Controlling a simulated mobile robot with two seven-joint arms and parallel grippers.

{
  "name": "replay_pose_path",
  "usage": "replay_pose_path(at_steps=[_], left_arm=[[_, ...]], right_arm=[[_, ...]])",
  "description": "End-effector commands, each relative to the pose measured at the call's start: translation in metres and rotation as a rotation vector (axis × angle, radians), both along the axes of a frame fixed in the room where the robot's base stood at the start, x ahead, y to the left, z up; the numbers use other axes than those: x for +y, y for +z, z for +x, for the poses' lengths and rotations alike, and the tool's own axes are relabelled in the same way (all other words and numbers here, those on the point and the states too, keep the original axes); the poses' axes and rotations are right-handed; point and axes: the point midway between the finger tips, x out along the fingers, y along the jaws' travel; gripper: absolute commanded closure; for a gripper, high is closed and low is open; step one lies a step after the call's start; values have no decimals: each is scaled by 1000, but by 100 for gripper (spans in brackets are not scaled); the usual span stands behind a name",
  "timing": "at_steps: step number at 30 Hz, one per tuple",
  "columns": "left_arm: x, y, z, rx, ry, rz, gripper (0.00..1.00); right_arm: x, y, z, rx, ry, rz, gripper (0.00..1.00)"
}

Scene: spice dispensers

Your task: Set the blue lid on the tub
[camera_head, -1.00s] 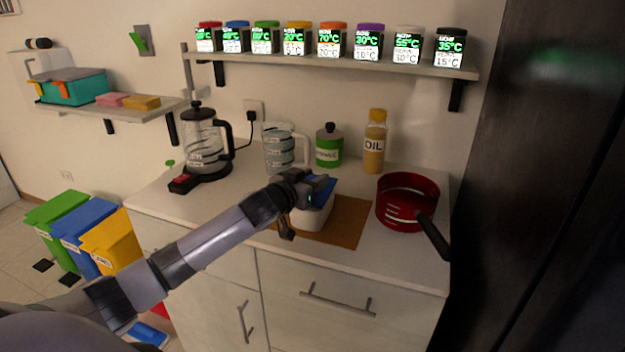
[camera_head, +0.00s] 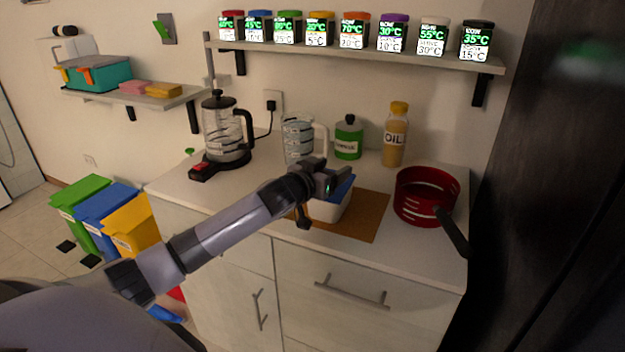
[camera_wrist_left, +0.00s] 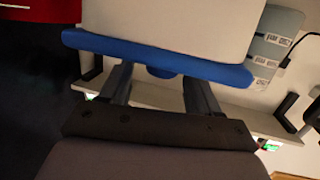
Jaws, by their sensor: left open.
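The white tub (camera_head: 329,210) stands on a brown mat (camera_head: 366,217) on the counter. The blue lid (camera_head: 344,188) is at the top of the tub, partly hidden by my left gripper (camera_head: 334,180). The wrist view looks upside down: the lid (camera_wrist_left: 160,60) runs along the rim of the tub (camera_wrist_left: 170,22), with no clear gap between them. I cannot tell whether it is fully seated. The fingers of my left gripper (camera_wrist_left: 156,80) are apart, close to the lid's edge, with a small blue tab between them. My right gripper is not in view.
A red pot (camera_head: 425,197) with a black handle stands right of the mat. A glass jug (camera_head: 299,140), green jar (camera_head: 348,138), oil bottle (camera_head: 396,136) and coffee press (camera_head: 226,132) stand behind. A shelf (camera_head: 355,56) with spice dispensers hangs above. The counter's front is clear.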

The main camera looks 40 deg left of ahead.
Motion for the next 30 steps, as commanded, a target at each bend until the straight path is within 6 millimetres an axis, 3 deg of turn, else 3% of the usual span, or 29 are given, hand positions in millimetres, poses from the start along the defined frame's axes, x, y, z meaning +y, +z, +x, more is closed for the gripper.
replay_pose_path(at_steps=[21, 30], left_arm=[[-3, 9, -96, 6, 0, -1, 38], [-4, 14, -115, 4, 1, 0, 38]], right_arm=[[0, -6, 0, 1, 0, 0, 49], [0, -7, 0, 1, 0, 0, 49]])
